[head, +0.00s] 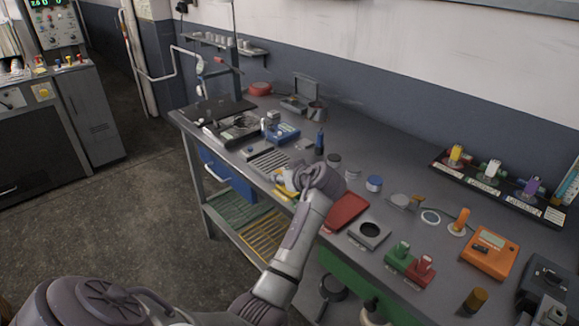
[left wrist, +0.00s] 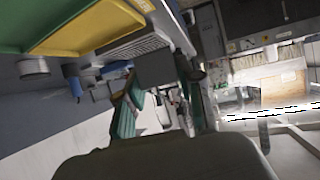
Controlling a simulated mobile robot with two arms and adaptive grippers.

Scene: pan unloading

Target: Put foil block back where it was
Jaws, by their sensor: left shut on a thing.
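My left gripper (head: 284,181) is over the front edge of the workbench, above a yellow tray (head: 286,193). In the left wrist view, the left gripper (left wrist: 160,88) has its green-padded fingers on either side of a dark grey block (left wrist: 156,68), which I take for the foil block. It is shut on this block. The block's underside and any contact with the bench are not clear. In the head view the gripper and arm hide the block. The yellow tray (left wrist: 92,24) also shows at upper left in the left wrist view. My right gripper is not in view.
A slotted grey rack (head: 268,161) lies beside the yellow tray. A blue bottle (head: 319,143), grey tin (head: 334,159) and blue-topped tin (head: 374,184) stand behind the gripper. A red tray (head: 347,211) lies to the right. Bare bench shows between the bottle and the wall.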

